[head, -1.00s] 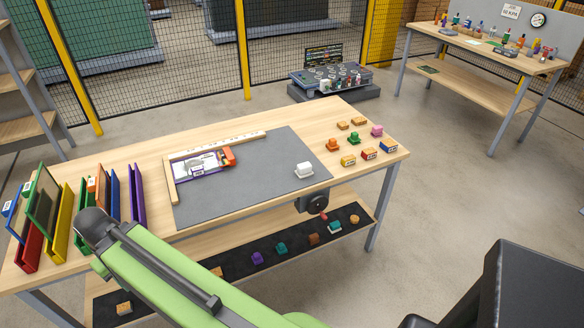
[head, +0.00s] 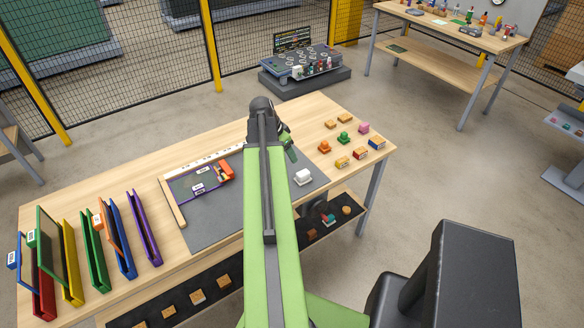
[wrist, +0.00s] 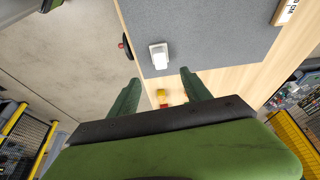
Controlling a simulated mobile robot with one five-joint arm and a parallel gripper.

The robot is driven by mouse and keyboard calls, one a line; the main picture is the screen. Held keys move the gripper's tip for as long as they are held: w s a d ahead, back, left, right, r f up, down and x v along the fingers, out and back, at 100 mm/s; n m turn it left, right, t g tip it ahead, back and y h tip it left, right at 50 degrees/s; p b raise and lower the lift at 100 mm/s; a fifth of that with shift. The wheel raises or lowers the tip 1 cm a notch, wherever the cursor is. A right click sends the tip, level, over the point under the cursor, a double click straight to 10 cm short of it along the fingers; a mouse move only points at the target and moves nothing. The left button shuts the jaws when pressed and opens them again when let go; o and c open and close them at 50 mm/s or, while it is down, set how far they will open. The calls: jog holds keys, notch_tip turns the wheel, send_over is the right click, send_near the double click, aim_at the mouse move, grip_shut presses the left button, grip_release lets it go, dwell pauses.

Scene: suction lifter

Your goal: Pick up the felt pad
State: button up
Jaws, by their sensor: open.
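I cannot tell for sure which thing is the felt pad. A small white blocky piece (head: 303,177) lies near the right end of the large grey mat (head: 212,232). In the wrist view the white piece (wrist: 159,55) lies on the grey mat (wrist: 205,35), just beyond my fingertips. My gripper (head: 290,147) is over the table near the mat's right part. In the wrist view its two green fingers (wrist: 158,82) are spread apart with nothing held between them. My arm hides part of the mat in the head view.
Several small coloured pieces (head: 344,138) stand on blocks at the table's right end. A purple-edged frame (head: 193,186) lies inside a wooden corner fence on the mat. Coloured upright racks (head: 122,240) fill the left end. A lower shelf (head: 175,308) holds more blocks.

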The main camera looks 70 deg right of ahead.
jog(key=s+d, duration=0.2)
jog(key=b, duration=1.2)
send_near(303, 173)
jog(key=shift+m, duration=0.4)
jog(key=x, duration=0.5)
jog(key=shift+s+d, duration=0.1)
jog(key=shift+s, duration=0.2)
jog(key=b+x, duration=0.2)
jog(key=x, duration=0.1)
jog(key=w+b+x, duration=0.1)
jog(key=b, duration=0.1)
jog(key=shift+s+f, duration=0.15)
jog(key=shift+f, duration=0.35)
jog(key=shift+s+d+f+b, duration=0.1)
jog(key=shift+d+f+b, duration=0.05)
jog(key=shift+f+b, duration=0.2)
jog(key=shift+r, duration=0.25)
jog(key=shift+c, duration=0.5)
grip_shut()
